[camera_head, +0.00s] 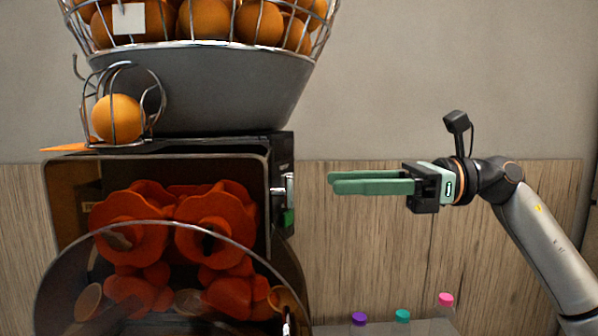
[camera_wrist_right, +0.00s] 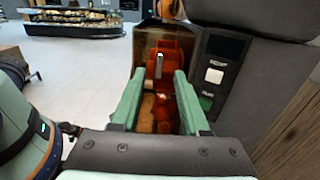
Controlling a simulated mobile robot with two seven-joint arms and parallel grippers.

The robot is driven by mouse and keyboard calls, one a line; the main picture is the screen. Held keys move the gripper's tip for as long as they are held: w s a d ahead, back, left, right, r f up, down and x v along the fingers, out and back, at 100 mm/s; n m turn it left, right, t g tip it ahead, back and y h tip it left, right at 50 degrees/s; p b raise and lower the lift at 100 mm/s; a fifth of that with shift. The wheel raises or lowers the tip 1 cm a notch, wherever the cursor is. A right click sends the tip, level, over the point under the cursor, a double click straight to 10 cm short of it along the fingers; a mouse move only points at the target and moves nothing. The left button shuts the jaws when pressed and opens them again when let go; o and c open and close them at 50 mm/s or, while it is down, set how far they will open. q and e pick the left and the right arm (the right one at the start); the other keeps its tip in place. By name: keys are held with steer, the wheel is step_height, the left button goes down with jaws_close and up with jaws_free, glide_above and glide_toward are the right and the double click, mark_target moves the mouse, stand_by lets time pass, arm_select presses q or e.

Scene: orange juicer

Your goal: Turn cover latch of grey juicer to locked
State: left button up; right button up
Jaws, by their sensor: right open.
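The grey juicer (camera_head: 200,85) stands at the left of the head view, with red-orange pressing parts behind a clear rounded cover (camera_head: 60,290). A small silver latch (camera_head: 289,185) shows at the right side of its front housing. In the wrist view the latch (camera_wrist_right: 159,66) looks like a short upright metal piece, seen between the fingertips. My right gripper (camera_head: 331,182) has green fingers, points left at about latch height, and is apart from the juicer. In the wrist view its fingers (camera_wrist_right: 159,73) are open and empty. My left gripper is not in view.
A wire basket of oranges (camera_head: 203,20) tops the juicer. A white button (camera_wrist_right: 214,76) and a green button (camera_wrist_right: 206,102) sit on its side panel. Bottles with purple (camera_head: 359,319), teal (camera_head: 402,315) and pink (camera_head: 446,299) caps stand at lower right. A wood-panelled wall is behind.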

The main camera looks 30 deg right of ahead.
mark_target(282, 192)
arm_select(q)
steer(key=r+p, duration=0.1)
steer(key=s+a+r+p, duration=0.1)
steer(key=p, duration=0.1)
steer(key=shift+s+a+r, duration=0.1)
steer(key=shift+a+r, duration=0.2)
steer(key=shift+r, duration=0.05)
arm_select(e)
steer(key=x, duration=0.6)
steer(key=shift+a, duration=0.3)
steer(key=shift+w, duration=0.1)
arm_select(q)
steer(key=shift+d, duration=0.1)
arm_select(e)
jaws_close()
